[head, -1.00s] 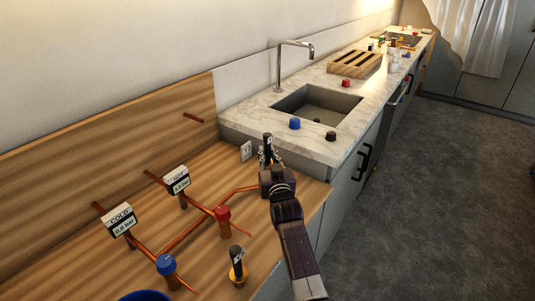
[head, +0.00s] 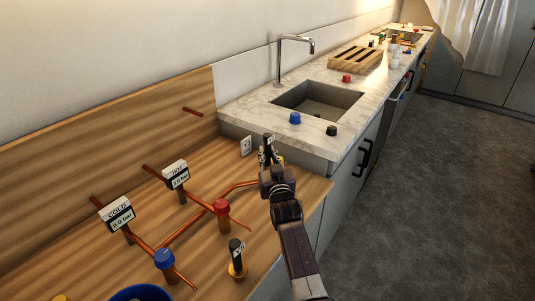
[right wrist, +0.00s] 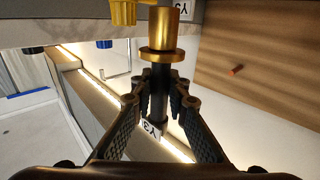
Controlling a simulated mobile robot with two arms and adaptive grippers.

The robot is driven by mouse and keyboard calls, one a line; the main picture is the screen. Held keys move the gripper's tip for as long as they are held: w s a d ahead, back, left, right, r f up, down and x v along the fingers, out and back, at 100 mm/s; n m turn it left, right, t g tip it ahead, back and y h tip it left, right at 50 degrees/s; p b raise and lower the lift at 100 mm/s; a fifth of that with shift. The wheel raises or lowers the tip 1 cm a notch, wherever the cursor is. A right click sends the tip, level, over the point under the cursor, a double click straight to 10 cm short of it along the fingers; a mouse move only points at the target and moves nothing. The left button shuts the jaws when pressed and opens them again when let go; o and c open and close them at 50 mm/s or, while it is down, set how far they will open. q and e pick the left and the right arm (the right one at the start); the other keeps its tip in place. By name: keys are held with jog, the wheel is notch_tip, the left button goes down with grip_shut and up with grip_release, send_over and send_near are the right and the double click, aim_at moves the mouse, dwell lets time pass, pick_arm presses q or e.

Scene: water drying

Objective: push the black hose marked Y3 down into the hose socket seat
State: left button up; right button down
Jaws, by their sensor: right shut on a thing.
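My right gripper (head: 267,168) is shut on the black hose marked Y3 (head: 268,143), which stands upright near the far end of the wooden counter. In the right wrist view the fingers (right wrist: 164,100) close around the black hose (right wrist: 160,88), and its white Y3 label (right wrist: 153,131) shows between them. The brass hose socket seat (right wrist: 163,30) is in line with the hose, and the hose's end meets its collar. How deep the hose sits cannot be told. In the head view the gripper hides this seat. My left gripper is not in view.
A second black hose (head: 235,250) stands in a brass seat at the front. Red (head: 221,208) and blue (head: 164,260) valves, copper pipes and two gauges (head: 117,214) stand to the left. The sink (head: 318,100) lies beyond.

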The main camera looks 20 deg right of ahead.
aim_at(268, 168)
jog(key=shift+f+b, duration=2.05)
jog(key=shift+f, duration=0.7)
jog(key=shift+f, duration=0.15)
